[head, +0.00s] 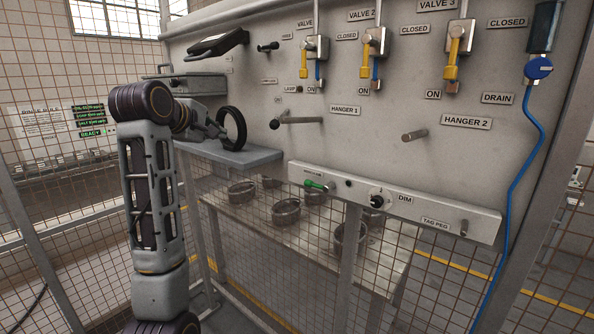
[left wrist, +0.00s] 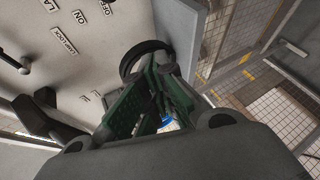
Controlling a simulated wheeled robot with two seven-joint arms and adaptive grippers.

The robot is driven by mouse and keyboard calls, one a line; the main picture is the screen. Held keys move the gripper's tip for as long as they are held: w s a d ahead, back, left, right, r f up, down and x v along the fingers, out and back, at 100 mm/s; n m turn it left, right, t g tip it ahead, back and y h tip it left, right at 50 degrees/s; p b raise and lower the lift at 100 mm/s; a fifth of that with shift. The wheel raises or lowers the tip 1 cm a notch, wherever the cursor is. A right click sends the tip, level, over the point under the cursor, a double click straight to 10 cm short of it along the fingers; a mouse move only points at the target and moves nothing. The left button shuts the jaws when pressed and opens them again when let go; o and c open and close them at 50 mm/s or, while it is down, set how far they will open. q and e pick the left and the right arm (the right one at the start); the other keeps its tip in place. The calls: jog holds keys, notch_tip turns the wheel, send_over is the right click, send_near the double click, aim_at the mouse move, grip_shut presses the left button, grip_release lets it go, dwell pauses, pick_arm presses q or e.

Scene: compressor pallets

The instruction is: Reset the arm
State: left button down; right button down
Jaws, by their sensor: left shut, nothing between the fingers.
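My left arm rises at the left of the head view and bends toward the panel. Its gripper (head: 212,128) is shut and empty, just left of a black ring (head: 240,130) that stands upright on a grey shelf (head: 250,157). In the left wrist view the gripper's green fingers (left wrist: 166,82) are together, and the black ring (left wrist: 128,62) shows just beyond them, partly covered. I cannot tell whether the fingers touch the ring. My right gripper is in neither view.
A blue hose (head: 513,195) hangs at right.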

pick_arm(q)
jog(key=s+a+f+m+g+y, duration=0.15)
jog(key=s+f+m, duration=0.3)
jog(key=f, duration=1.35)
jog(key=s+a+f+m+g, duration=0.1)
jog(key=s+f+m+g, duration=0.3)
jog(key=f, duration=1.4)
jog(key=s+d+f+m+g, duration=0.15)
jog(key=s+f+m, duration=0.25)
jog(key=s+f, duration=0.8)
jog(key=s+f+m+g, duration=0.3)
jog(key=s+f+m, duration=0.35)
jog(key=s, duration=0.95)
jog(key=s+f+n+g+b, duration=0.1)
jog(key=s+f+b, duration=0.15)
jog(key=f, duration=3.55)
jog(key=s+a+f, duration=0.2)
jog(key=s+f, duration=0.8)
jog(key=s, duration=0.1)
jog(key=s+a+f+g+y+b, duration=0.1)
jog(key=s+a+f, duration=0.1)
jog(key=s+f, duration=0.8)
jog(key=shift+s+a+f+b, duration=0.2)
jog(key=shift+s+f+b, duration=0.1)
jog(key=shift+s, duration=0.55)
